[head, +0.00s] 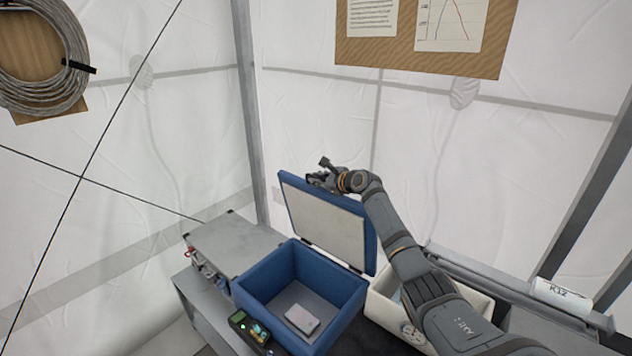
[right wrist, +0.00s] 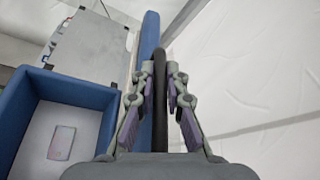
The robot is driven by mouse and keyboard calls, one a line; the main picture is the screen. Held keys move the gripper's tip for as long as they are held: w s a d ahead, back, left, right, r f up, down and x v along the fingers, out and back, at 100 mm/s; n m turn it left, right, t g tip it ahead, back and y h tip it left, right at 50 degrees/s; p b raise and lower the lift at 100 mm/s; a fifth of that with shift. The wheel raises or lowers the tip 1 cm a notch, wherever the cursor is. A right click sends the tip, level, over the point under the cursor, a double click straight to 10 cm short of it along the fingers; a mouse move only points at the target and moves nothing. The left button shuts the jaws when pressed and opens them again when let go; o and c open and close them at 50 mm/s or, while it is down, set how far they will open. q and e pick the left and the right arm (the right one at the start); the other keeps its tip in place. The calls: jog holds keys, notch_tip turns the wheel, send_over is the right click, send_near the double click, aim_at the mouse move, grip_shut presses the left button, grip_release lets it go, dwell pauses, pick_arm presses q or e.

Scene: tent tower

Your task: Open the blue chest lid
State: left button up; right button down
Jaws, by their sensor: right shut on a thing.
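The blue chest (head: 262,290) stands on the bench with its lid (head: 325,218) raised to a steep, nearly upright angle, white inner face toward me. My right gripper (head: 322,178) is at the lid's upper edge. In the right wrist view the right gripper (right wrist: 160,95) is shut on a dark handle (right wrist: 160,75) beside the blue lid edge (right wrist: 148,40). Inside the open chest lies a pale flat box (head: 302,318), also seen in the right wrist view (right wrist: 61,142). My left gripper is not in view.
A grey metal case (head: 235,243) stands left of the chest. A white open box (head: 382,309) stands to its right, partly behind my right arm. A handheld meter (head: 248,328) is at the chest's front left. The white tent wall (head: 420,150) rises behind.

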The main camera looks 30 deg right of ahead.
jog(key=shift+f, duration=0.1)
jog(key=c, duration=1.4)
grip_release()
jog(key=shift+o, duration=0.2)
jog(key=v, duration=1.2)
jog(key=shift+f, duration=0.1)
